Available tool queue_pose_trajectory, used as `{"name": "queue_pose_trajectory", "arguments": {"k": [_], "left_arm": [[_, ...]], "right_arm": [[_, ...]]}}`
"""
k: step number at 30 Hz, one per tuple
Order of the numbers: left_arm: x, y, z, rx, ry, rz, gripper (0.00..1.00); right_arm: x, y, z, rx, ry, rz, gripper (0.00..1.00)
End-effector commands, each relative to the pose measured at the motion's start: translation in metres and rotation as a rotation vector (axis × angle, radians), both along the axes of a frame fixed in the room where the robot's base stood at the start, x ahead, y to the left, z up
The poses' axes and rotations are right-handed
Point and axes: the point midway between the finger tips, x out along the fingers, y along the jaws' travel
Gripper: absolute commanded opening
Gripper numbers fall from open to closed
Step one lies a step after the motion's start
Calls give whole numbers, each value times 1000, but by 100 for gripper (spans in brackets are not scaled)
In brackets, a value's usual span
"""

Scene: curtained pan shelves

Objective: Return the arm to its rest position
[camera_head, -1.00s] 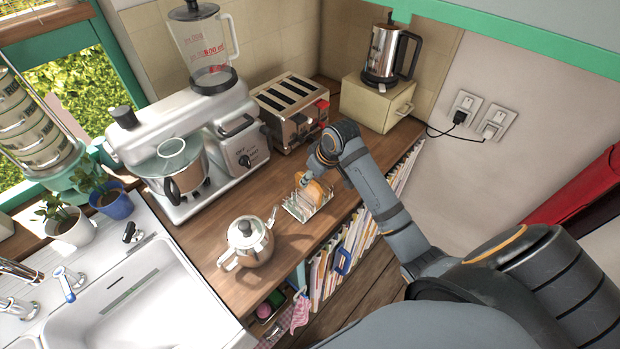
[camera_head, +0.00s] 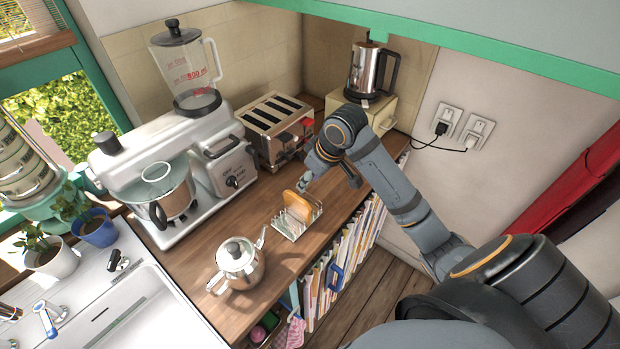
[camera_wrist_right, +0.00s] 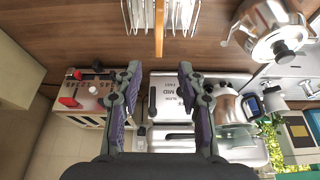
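My right arm comes in from the right in the head view, and its gripper (camera_head: 306,182) hangs above the counter, just behind a wire toast rack (camera_head: 290,232). In the right wrist view my right gripper (camera_wrist_right: 159,68) has its two fingers spread, with nothing between them. The rack (camera_wrist_right: 185,14) lies beyond the fingertips there. A slice of toast (camera_head: 297,205) stands upright in the rack, and its thin edge shows in the right wrist view (camera_wrist_right: 159,28). My left gripper is in neither view.
A toaster (camera_head: 275,130) and a kettle (camera_head: 372,70) on a cream box (camera_head: 388,118) stand close behind the arm. A silver teapot (camera_head: 238,262) is left of the rack. A stand mixer (camera_head: 160,190) is further left. Wall sockets (camera_head: 475,132) are at right.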

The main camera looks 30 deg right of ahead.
Motion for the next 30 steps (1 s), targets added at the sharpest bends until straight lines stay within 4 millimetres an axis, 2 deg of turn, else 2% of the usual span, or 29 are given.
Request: {"name": "queue_pose_trajectory", "arguments": {"k": [10, 13, 18, 21, 24, 30], "left_arm": [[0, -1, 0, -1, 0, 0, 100], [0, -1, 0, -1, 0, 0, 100], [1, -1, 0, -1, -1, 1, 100], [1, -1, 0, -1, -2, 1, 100], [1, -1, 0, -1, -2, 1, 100], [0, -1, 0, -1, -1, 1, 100]], "right_arm": [[0, 0, -1, 0, 0, 0, 40], [-9, 7, -16, 1, 9, -6, 40], [-56, 30, -74, -10, 26, -58, 40], [-86, 36, -97, -27, 32, -104, 40], [-114, 39, -112, -45, 39, -149, 40], [-166, 34, -129, -98, 59, -240, 40]]}}
